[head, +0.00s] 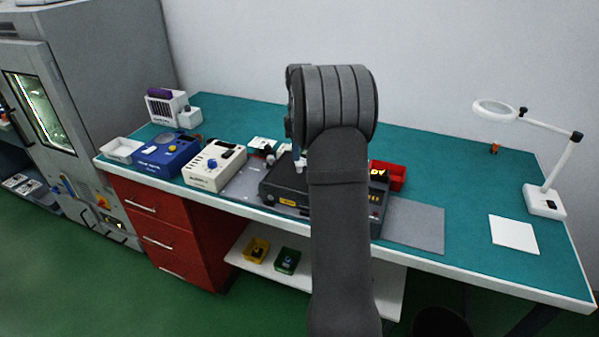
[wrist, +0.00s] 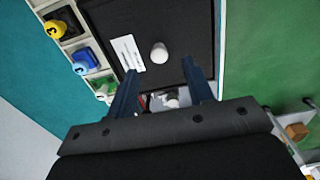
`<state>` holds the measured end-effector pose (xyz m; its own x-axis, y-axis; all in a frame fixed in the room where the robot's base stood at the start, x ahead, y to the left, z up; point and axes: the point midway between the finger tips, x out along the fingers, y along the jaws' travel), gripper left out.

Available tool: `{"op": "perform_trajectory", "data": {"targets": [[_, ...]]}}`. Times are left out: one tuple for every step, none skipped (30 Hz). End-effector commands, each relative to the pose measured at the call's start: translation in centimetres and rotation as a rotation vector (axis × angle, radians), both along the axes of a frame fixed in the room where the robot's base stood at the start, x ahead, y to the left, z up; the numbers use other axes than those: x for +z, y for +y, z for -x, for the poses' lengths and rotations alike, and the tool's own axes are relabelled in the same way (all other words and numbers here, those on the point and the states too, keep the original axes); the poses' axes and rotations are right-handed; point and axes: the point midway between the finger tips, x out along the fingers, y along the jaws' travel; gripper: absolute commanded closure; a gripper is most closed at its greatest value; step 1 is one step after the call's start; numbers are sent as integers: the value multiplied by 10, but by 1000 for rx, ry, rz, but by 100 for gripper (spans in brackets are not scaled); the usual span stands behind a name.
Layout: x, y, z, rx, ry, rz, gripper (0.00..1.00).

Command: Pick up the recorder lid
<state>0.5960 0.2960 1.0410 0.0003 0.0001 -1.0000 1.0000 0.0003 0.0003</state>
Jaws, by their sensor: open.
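The recorder lid (wrist: 188,28) is a dark, flat panel in the wrist view, with a white round knob (wrist: 159,53) and a white label beside it. My gripper (wrist: 160,67) is open, with its two blue fingers apart. The knob shows between and just beyond the fingertips, with nothing held. I cannot tell the height of the fingers above the lid. In the head view, the black recorder (head: 283,188) stands near the table's front edge.
A pale rack with numbered yellow (wrist: 56,29), blue (wrist: 82,68) and green (wrist: 105,90) pieces borders the lid. A cream box (head: 213,166) and blue box (head: 167,155) stand left; a red bin (head: 390,175) is right. The teal table (head: 460,180) has free room toward the lamp (head: 545,200).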

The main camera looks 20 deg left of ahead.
Motion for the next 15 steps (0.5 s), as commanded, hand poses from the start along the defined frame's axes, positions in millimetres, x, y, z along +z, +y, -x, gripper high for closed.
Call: {"op": "perform_trajectory", "data": {"targets": [[-3,0,0,0,1,0,52],[-6,1,0,0,1,1,52],[-10,1,0,0,3,1,52],[-15,2,0,0,3,2,52],[-20,2,-1,0,3,2,52],[-26,3,-1,0,3,2,52],[-31,4,-1,0,3,2,52],[-35,4,-2,0,3,1,52],[-41,4,-2,0,3,1,52],[-44,4,-2,0,3,2,52],[-47,4,-2,0,3,1,52],[-50,4,-2,0,1,1,52],[-51,4,-2,0,1,0,52],[-52,4,-2,0,0,0,52],[-53,4,-2,0,0,0,52]]}}
